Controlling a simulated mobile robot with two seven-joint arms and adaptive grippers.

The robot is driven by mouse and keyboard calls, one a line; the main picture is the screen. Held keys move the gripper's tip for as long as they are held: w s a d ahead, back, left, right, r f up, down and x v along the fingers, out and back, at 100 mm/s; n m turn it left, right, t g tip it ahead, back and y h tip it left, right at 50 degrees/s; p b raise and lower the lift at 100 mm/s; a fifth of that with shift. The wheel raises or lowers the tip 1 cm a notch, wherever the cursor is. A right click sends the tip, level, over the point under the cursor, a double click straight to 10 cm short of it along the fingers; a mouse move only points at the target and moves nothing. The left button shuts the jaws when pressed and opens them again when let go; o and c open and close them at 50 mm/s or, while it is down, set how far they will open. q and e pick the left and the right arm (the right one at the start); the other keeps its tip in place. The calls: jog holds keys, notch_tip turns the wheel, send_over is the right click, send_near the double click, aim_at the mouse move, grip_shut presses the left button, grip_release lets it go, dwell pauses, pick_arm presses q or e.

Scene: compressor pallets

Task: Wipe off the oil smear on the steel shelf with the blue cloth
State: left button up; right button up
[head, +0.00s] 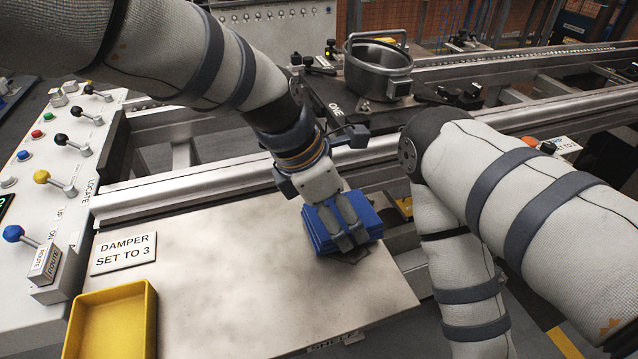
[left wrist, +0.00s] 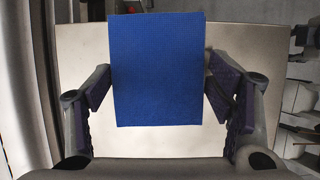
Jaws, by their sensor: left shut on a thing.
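The blue cloth (head: 321,229) is a folded pad at the right part of the steel shelf (head: 230,280). My left gripper (head: 347,238) is shut on the cloth from above. The cloth is low over the shelf; I cannot tell whether it touches. In the left wrist view the cloth (left wrist: 157,70) sits between the two fingers (left wrist: 158,95). A dark patch of the oil smear (head: 352,256) shows just beside the cloth's near right edge, and the cloth hides part of that area. Fainter grey blotches show across the shelf. My right gripper is out of view.
A yellow tray (head: 150,318) stands at the shelf's front left, near a "DAMPER SET TO 3" plate (head: 124,252). A control panel with levers (head: 52,185) borders the left. A rail (head: 185,193) runs behind the shelf. A metal pot (head: 377,72) stands further back. My right arm is close on the right.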

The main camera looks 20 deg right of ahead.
pick_arm(q)
jog(key=shift+w+a, duration=0.1)
jog(key=shift+w, duration=0.4)
jog(key=o, duration=1.1)
jog(key=shift+f, duration=0.1)
